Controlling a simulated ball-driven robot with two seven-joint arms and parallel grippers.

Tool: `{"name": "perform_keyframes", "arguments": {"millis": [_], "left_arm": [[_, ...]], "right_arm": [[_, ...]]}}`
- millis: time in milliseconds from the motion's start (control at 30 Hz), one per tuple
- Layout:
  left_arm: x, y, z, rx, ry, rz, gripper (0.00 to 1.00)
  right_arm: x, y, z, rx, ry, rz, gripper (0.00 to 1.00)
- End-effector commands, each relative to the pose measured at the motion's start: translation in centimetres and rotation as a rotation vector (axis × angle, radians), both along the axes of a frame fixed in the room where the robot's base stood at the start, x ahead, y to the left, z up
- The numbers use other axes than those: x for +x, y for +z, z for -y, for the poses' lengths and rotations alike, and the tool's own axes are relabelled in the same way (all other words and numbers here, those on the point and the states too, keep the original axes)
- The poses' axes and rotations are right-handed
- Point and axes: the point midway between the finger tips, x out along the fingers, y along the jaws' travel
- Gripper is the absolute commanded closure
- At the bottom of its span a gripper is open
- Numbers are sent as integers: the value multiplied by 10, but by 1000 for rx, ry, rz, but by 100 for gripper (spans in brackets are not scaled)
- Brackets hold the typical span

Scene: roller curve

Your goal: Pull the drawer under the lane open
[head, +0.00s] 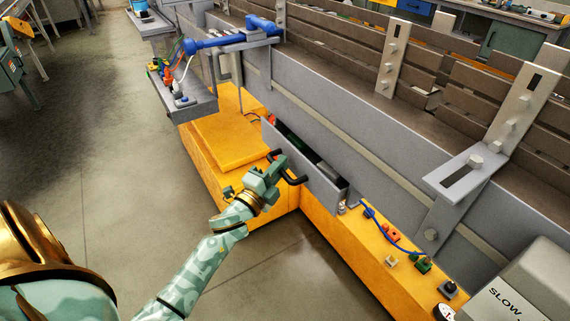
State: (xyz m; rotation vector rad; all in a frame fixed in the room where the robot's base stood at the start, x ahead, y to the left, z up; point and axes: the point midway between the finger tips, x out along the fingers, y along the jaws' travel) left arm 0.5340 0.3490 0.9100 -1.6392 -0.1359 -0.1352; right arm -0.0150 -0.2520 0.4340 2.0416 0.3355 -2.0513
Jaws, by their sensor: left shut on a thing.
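The grey drawer (309,182) under the lane sticks out from the lane's side, and its inside shows from above. My right gripper is not in view.
The grey lane (365,135) runs above the drawer. A yellow base (221,142) stands below and left of it. Small coloured fittings and a blue cable (385,230) sit to the right. The concrete floor (110,150) at left is clear.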

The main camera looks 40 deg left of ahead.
Motion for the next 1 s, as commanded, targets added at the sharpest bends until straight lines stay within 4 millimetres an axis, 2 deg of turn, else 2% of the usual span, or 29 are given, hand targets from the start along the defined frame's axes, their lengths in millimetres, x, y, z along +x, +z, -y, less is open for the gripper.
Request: {"name": "perform_keyframes", "arguments": {"millis": [500, 733, 1000], "left_arm": [[-95, -1, -39, 1, 2, -5, 100], [-117, -1, -48, 0, 1, -4, 100], [-123, -2, -50, 0, 0, -4, 100]], "right_arm": [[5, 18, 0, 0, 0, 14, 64], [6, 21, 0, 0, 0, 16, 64], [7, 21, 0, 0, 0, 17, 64]]}}
